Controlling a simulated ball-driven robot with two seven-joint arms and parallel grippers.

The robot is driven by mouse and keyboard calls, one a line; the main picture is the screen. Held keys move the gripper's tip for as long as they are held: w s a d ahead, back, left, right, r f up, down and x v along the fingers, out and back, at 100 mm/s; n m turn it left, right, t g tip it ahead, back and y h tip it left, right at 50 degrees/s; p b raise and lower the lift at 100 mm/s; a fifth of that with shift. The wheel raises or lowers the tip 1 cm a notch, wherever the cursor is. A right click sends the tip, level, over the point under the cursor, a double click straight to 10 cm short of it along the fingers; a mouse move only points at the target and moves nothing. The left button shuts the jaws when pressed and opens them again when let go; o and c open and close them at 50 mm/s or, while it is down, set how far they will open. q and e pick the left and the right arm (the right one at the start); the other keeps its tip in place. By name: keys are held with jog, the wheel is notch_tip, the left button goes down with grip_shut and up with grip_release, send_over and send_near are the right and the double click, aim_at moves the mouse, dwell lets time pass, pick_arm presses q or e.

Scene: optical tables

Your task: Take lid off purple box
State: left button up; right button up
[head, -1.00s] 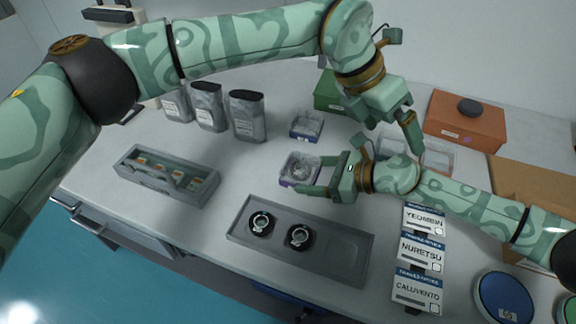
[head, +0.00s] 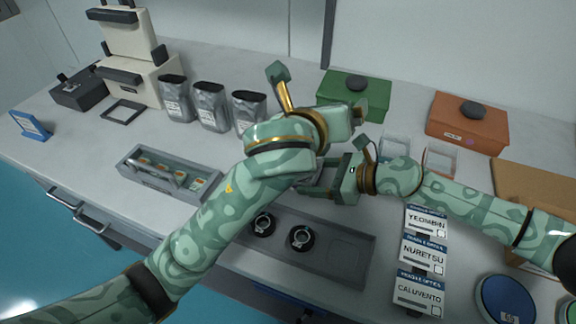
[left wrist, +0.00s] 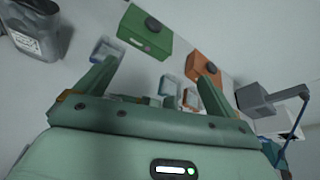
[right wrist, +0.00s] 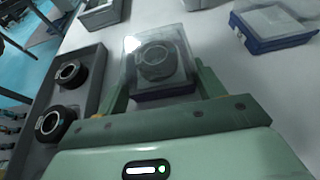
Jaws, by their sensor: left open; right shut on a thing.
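The purple box (right wrist: 165,94) shows in the right wrist view with a dark round part inside. Its clear lid (right wrist: 135,62) sits over the base. My right gripper (right wrist: 160,84) is shut on the box, one finger on each side. In the head view, the right gripper (head: 318,180) reaches in from the right, and my left arm hides most of the box. My left gripper (head: 345,118) is above and behind the box area, open. In the left wrist view its fingers (left wrist: 156,86) are spread with nothing held between them.
A blue-based clear box (right wrist: 272,27) stands apart from the purple one. A grey tray (head: 350,255) with two black ring mounts lies in front. Green (head: 352,95) and orange (head: 465,122) boxes stand behind. Silver pouches (head: 210,108) and an organizer (head: 170,175) are left.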

pick_arm(q)
jog(key=s+a+f+m+g+y, duration=0.2)
jog(key=s+a+f+m+g, duration=0.3)
jog(key=f, duration=0.4)
jog(key=shift+n+t, duration=0.3)
jog(key=shift+n, duration=0.2)
jog(key=x, duration=0.7)
jog(key=a+x, duration=0.1)
jog(key=x, duration=0.3)
jog(key=shift+s+a+f, duration=0.1)
jog(key=shift+f, duration=0.1)
jog(key=c, duration=1.2)
jog(key=shift+r, duration=0.35)
pick_arm(e)
jog(key=shift+d+f, duration=0.15)
